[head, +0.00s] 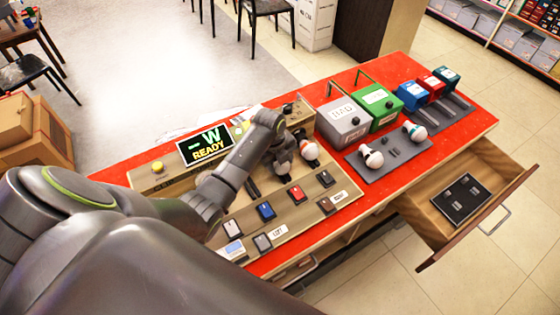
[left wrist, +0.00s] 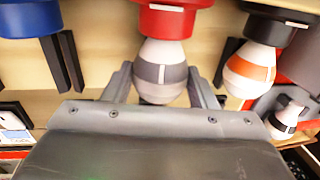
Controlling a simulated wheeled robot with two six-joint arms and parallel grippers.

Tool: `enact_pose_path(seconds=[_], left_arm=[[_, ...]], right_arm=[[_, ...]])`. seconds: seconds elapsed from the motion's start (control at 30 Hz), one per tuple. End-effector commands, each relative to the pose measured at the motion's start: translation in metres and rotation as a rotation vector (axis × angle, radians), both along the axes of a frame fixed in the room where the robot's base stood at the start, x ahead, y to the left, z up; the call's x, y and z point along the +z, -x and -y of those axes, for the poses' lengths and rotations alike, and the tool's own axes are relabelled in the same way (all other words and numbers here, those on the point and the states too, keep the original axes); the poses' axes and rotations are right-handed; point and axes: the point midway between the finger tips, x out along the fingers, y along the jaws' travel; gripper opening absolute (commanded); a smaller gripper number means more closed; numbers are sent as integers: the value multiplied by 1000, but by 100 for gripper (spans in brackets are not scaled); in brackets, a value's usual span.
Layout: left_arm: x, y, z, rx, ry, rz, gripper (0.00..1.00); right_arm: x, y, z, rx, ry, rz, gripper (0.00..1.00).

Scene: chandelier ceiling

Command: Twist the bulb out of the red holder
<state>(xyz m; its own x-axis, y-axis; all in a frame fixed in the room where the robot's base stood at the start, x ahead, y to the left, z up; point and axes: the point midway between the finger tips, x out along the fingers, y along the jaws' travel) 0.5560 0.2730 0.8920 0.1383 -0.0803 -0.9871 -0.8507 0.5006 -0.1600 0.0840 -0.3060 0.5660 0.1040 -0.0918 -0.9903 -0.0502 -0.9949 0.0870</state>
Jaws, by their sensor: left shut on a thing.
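The red holder (left wrist: 168,22) is at the top middle of the left wrist view. A pale bulb with a grey band (left wrist: 161,73) sits against the holder's dark collar, so it is still in the holder. My left gripper (left wrist: 160,92) is shut on this bulb, with one finger on each side. In the head view my left gripper (head: 282,160) is over the wooden panel (head: 232,207) and largely hides the holder. My right gripper is not in view.
An orange-banded bulb (left wrist: 252,70) hangs close to the right finger. A blue holder (left wrist: 30,18) is at the left. Grey (head: 343,123) and green (head: 377,106) boxes stand behind a grey tray (head: 385,168) with two bulbs. An open drawer (head: 433,211) juts out right.

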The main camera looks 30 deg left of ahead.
Motion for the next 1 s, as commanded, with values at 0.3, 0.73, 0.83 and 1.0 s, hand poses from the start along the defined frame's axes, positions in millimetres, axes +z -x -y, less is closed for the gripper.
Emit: enact_pose_path(seconds=[0.3,0.73,0.83,1.0], left_arm=[[-1,1,0,0,8,12,30],[-1,3,-1,1,49,81,30],[-3,4,-2,1,74,124,30],[-2,4,-2,0,96,162,30]], right_arm=[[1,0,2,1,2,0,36],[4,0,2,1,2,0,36],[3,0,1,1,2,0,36],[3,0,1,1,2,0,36]])
